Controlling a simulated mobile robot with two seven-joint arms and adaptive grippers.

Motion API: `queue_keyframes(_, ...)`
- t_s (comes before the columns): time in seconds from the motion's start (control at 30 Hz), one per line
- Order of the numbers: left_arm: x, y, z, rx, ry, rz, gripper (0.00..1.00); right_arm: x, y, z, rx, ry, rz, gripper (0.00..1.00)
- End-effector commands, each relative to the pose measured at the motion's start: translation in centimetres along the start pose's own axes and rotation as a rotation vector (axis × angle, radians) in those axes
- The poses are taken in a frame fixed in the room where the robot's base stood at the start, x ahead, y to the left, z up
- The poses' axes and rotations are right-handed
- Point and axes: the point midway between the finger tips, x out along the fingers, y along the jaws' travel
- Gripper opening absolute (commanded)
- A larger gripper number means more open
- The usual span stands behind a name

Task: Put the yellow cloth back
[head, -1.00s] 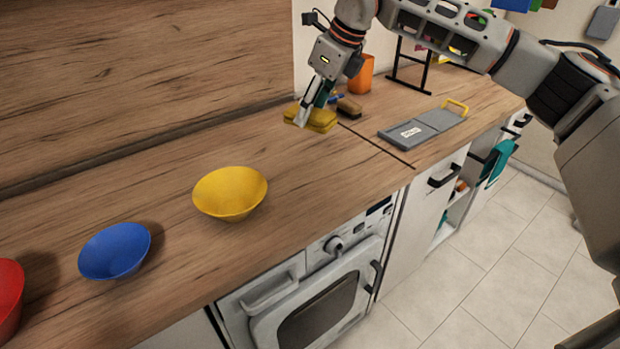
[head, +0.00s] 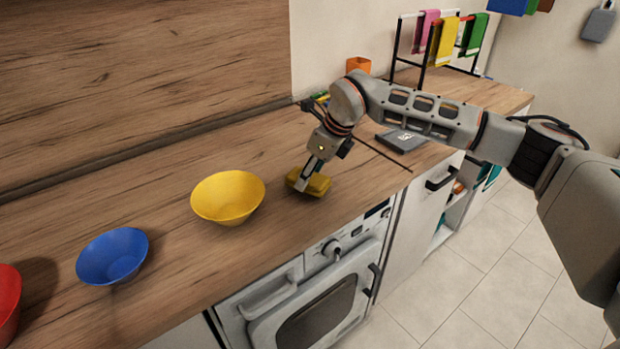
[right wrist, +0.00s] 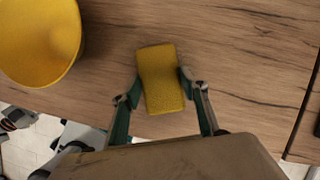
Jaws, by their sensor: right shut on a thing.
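A yellow cloth (head: 446,42) hangs on a black rack (head: 425,72) at the back right, between a pink cloth (head: 426,30) and a green one (head: 475,34). My right gripper (head: 306,182) is shut on a yellow sponge-like block (head: 321,188), right of the yellow bowl. In the right wrist view the block (right wrist: 159,65) sits between both fingers (right wrist: 161,84). I cannot tell whether it touches the counter. My left gripper is not in view.
The yellow bowl (head: 228,198), a blue bowl (head: 112,256) and a red bowl (head: 6,300) stand along the counter (head: 165,215). A grey board (head: 401,141) lies beyond my arm, with an orange container (head: 358,66) behind. The oven (head: 320,305) is below the counter.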

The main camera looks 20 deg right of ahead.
Motion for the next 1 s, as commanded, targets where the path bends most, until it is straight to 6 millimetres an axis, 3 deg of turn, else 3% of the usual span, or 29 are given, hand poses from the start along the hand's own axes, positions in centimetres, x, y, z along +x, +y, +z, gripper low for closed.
queue_keyframes(0.1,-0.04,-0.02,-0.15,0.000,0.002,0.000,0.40,1.28,0.07,-0.56,0.001,0.000,0.001,0.27)
queue_keyframes(0.47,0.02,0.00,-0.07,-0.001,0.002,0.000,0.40,1.65,0.05,-0.69,0.000,-0.001,0.000,0.27)
queue_keyframes(0.5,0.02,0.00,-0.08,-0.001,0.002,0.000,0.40,1.66,0.04,-0.70,0.000,-0.001,0.000,0.49)
queue_keyframes(0.57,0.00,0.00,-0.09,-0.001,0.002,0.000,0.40,1.63,0.04,-0.69,0.000,-0.001,0.000,0.60)
queue_keyframes(1.0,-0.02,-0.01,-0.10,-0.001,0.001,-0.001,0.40,0.87,-0.02,-0.53,0.000,-0.002,-0.001,0.60)
